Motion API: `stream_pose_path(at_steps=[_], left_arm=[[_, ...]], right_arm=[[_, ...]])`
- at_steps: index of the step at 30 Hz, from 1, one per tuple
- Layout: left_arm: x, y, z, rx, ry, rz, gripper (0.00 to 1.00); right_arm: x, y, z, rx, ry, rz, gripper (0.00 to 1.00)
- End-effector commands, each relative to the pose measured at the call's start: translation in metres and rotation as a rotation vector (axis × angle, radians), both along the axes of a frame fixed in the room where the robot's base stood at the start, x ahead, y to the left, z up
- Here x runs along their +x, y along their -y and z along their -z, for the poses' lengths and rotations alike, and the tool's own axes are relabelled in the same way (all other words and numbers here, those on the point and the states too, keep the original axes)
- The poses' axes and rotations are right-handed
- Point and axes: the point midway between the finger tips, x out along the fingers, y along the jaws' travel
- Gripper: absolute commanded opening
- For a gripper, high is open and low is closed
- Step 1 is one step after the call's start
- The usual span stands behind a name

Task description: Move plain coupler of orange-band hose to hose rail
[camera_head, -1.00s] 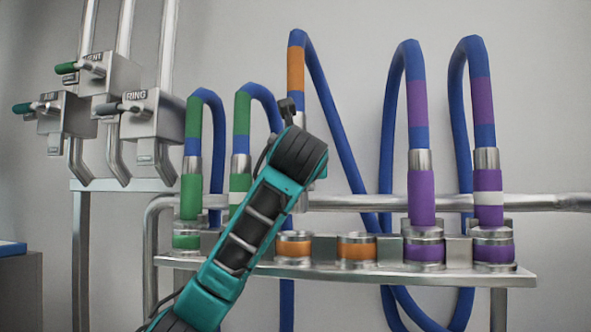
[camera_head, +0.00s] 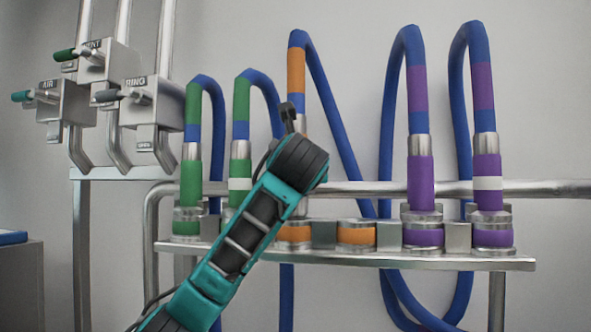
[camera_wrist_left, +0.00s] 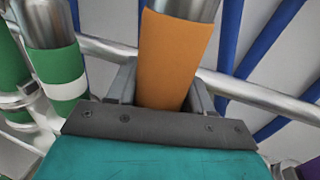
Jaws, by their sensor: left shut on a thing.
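The orange-band hose (camera_head: 296,70) arches over and drops behind the rail. Its orange coupler (camera_wrist_left: 173,58) stands upright in the left wrist view, with a metal collar above it and no white stripe on the part I see. My left gripper (camera_wrist_left: 162,88) is shut around this coupler. In the head view my left wrist hides most of the coupler and the fingers. The coupler's lower end is right over the left orange-banded socket (camera_head: 294,234) of the hose rail (camera_head: 345,259); I cannot tell whether it is fully seated. My right gripper is not in view.
The right orange-banded socket (camera_head: 356,236) is empty. Two green couplers stand to the left and two purple couplers (camera_head: 421,180) to the right, in rail sockets. A horizontal metal pipe (camera_head: 365,188) runs behind. Valve boxes (camera_head: 148,98) are at upper left.

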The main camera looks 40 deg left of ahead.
Motion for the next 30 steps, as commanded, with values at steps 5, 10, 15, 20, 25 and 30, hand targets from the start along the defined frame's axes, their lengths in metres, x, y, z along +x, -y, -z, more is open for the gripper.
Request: stream_pose_path(at_steps=[5,10,15,20,25,30], left_arm=[[-0.001,0.0,-0.001,0.001,0.004,0.0,0.09],[-0.001,0.0,0.005,0.001,0.003,0.0,0.09],[-0.001,0.0,0.014,0.001,0.003,0.0,0.09],[-0.001,-0.001,0.02,0.001,0.003,0.0,0.09],[-0.001,0.0,0.02,0.001,0.004,0.0,0.09],[-0.001,0.0,0.021,0.001,0.004,0.0,0.09]], right_arm=[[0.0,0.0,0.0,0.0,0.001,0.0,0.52],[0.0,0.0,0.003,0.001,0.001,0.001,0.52],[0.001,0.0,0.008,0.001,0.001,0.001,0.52],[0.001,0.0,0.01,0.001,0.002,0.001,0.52],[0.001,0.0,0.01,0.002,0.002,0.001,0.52],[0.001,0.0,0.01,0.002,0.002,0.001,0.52]])
